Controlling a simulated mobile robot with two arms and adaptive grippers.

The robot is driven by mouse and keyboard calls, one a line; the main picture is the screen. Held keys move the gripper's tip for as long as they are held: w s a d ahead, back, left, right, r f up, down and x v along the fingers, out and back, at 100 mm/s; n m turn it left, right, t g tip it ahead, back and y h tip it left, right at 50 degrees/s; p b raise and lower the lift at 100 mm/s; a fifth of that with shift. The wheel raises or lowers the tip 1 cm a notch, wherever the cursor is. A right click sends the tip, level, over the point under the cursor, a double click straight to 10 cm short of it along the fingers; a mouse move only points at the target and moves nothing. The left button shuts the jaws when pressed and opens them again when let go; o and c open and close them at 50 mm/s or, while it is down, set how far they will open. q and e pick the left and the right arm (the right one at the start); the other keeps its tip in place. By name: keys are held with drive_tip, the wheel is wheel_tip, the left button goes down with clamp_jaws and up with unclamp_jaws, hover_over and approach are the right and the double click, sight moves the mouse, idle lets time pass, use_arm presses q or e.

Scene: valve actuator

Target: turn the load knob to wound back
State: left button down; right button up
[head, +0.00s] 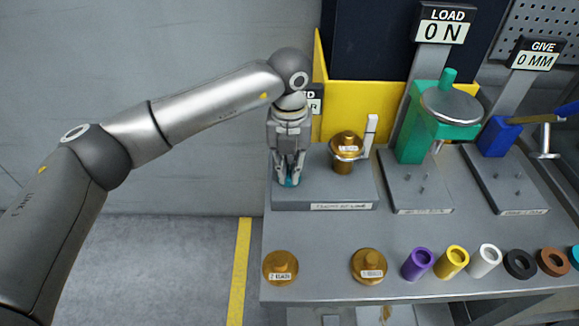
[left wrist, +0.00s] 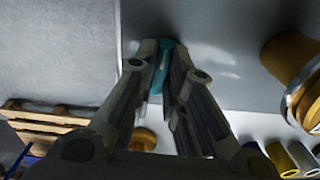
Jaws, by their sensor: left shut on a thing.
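A teal knob (head: 289,183) sits at the left end of a grey base block (head: 325,196) on the bench; I take it for the load knob. My left gripper (head: 290,177) points down from above and is shut on it, hiding most of it. In the left wrist view the teal knob (left wrist: 161,68) shows between the two fingertips (left wrist: 160,52). The load display (head: 444,26) reads 0 N. How far the knob is turned cannot be told. My right gripper is not in view.
A brass fitting (head: 347,146) with an upright pale lever (head: 370,135) stands just right of my gripper. A green device (head: 412,135) and a blue one (head: 497,138) stand farther right. Brass caps (head: 281,267) and several coloured sleeves (head: 418,263) line the bench's front.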

sight(290, 171)
use_arm(q)
drive_tip(key=shift+r, duration=0.1)
drive_tip(key=c, duration=1.5)
unclamp_jaws()
wheel_tip(290, 171, up, 12)
